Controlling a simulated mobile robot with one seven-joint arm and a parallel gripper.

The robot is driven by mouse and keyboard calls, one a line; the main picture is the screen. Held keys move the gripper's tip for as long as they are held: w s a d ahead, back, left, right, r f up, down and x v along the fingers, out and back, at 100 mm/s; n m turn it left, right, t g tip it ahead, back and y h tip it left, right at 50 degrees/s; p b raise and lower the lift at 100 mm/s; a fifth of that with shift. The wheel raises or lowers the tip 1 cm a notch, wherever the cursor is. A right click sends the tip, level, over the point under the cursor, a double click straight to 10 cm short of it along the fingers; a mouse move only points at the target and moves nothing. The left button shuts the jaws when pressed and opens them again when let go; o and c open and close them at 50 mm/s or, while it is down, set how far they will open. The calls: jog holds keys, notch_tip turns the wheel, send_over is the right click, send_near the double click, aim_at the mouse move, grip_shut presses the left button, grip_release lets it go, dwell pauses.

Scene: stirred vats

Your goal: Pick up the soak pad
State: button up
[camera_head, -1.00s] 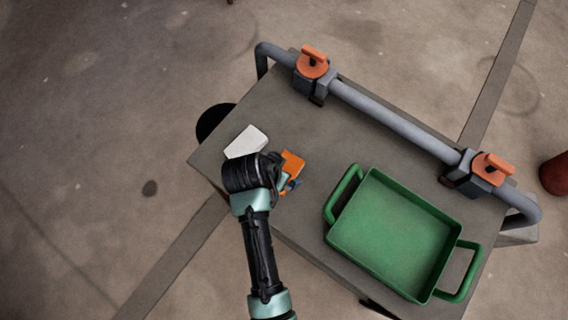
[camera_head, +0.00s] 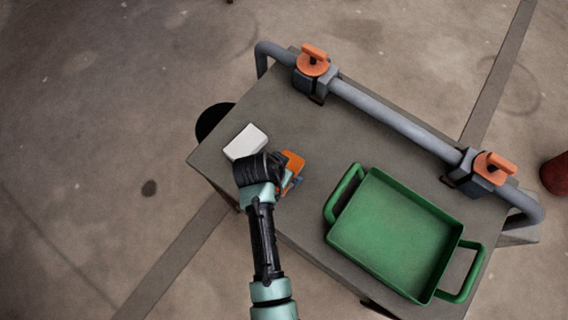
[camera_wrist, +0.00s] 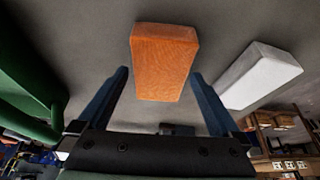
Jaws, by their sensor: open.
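An orange, brick-shaped pad (camera_head: 294,161) lies on the grey table near its front left edge. In the wrist view the orange pad (camera_wrist: 163,60) is ahead of my gripper (camera_wrist: 160,76), between the lines of its two fingers. The fingers are spread on either side with visible gaps, and the jaws are open and empty. In the head view my gripper (camera_head: 287,184) is at the orange pad, and my wrist hides part of both. A white block (camera_head: 246,142) lies left of the orange pad; it also shows at the right in the wrist view (camera_wrist: 260,75).
A green two-handled tray (camera_head: 395,232) stands empty on the right of the table (camera_head: 290,215). A grey pipe (camera_head: 395,122) with two orange-handled valves (camera_head: 313,62) runs along the far edge. The table between pad and pipe is clear.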

jog(key=shift+f, duration=0.2)
dwell(0.3)
jog(key=c, duration=1.2)
jog(key=shift+o, duration=0.2)
notch_tip(320, 180, up, 11)
jog(key=p, duration=0.1)
jog(key=shift+f, duration=0.2)
